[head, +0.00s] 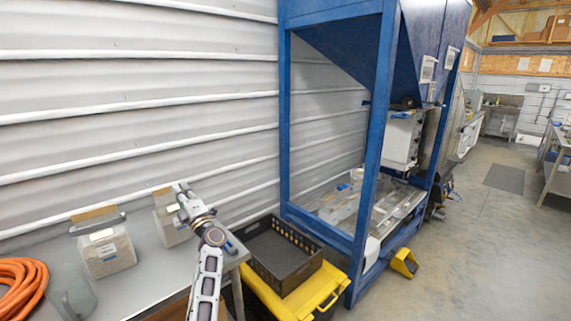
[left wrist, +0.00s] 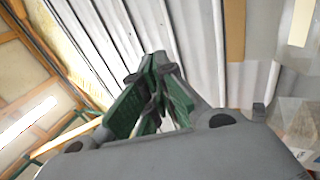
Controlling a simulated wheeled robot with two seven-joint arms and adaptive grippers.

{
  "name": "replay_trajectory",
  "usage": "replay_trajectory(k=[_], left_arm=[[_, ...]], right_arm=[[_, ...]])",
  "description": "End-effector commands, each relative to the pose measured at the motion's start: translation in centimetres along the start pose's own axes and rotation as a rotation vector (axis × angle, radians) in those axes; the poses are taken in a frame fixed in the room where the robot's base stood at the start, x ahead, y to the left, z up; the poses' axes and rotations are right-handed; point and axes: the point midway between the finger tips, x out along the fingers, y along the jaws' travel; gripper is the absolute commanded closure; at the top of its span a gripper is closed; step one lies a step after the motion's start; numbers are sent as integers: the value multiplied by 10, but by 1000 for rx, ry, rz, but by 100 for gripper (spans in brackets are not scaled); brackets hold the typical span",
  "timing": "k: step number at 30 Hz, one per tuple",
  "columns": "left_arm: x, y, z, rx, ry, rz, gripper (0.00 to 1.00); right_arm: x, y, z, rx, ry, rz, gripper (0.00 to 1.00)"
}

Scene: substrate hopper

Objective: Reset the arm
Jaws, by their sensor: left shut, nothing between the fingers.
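My left arm reaches up over the grey table (head: 150,262) in the head view. Its gripper (head: 184,194) is small there and sits near the corrugated wall, beside a clear container with a pale label (head: 170,222). In the left wrist view the gripper's green-padded fingers (left wrist: 156,75) come together at the tips, shut and empty. Corrugated wall panels show behind them. My right gripper is in neither view.
A second clear container (head: 104,250) and a coiled orange hose (head: 22,284) are on the table's left. A black crate (head: 283,262) rests on a yellow bin (head: 290,302) right of the table. A blue hopper frame (head: 374,130) stands beyond. Open floor (head: 475,240) lies right.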

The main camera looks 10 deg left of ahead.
Motion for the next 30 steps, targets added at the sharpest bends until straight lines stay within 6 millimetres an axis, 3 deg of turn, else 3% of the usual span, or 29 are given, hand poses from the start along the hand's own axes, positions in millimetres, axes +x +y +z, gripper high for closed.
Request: replay_trajectory(k=[8,14,23,30], left_arm=[[-14,1,13,73,-135,28,100],[-41,0,32,177,-321,58,100],[-98,-9,59,353,-611,84,100],[-154,-23,69,500,-836,86,100]], right_arm=[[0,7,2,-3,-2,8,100],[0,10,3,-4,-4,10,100],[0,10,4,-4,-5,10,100],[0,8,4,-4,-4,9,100]])
